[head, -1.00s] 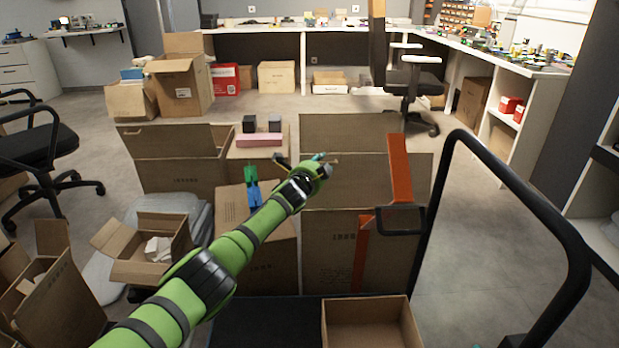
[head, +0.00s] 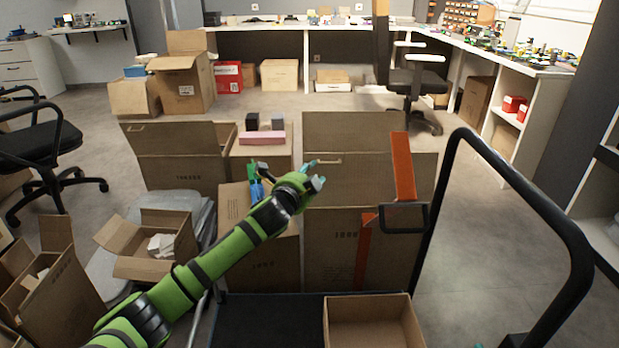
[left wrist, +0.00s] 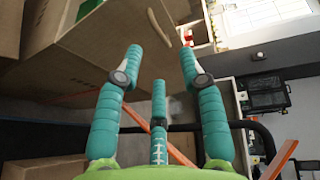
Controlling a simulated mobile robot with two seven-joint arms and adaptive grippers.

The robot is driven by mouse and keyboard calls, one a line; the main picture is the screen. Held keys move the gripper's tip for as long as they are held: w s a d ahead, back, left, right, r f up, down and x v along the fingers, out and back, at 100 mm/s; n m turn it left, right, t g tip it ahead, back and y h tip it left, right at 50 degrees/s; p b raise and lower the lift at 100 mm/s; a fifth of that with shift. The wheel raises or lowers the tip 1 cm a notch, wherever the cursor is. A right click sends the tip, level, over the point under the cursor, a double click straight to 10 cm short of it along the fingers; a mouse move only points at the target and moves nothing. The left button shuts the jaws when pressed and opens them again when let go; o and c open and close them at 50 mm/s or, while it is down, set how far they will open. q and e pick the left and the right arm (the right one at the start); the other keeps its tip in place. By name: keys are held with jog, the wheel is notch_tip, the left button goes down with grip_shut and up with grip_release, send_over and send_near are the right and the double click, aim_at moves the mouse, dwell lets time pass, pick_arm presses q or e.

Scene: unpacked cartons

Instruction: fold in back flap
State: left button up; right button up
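My left gripper (head: 320,178) is over the carton's left part, near the hand-hole panel. In the left wrist view its teal fingers (left wrist: 160,65) are spread with nothing held between them. A cardboard panel with a hand-hole (left wrist: 100,45) lies beyond the left finger; I cannot tell if they touch.
A black cart handle (head: 520,210) curves up at the right. A smaller open carton (head: 368,320) is at the front. Another open carton (head: 180,160) and a carton with a pink box (head: 261,138) stand to the left. Floor is free to the right.

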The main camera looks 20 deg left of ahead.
pick_arm(q)
jog(key=shift+s, duration=0.4)
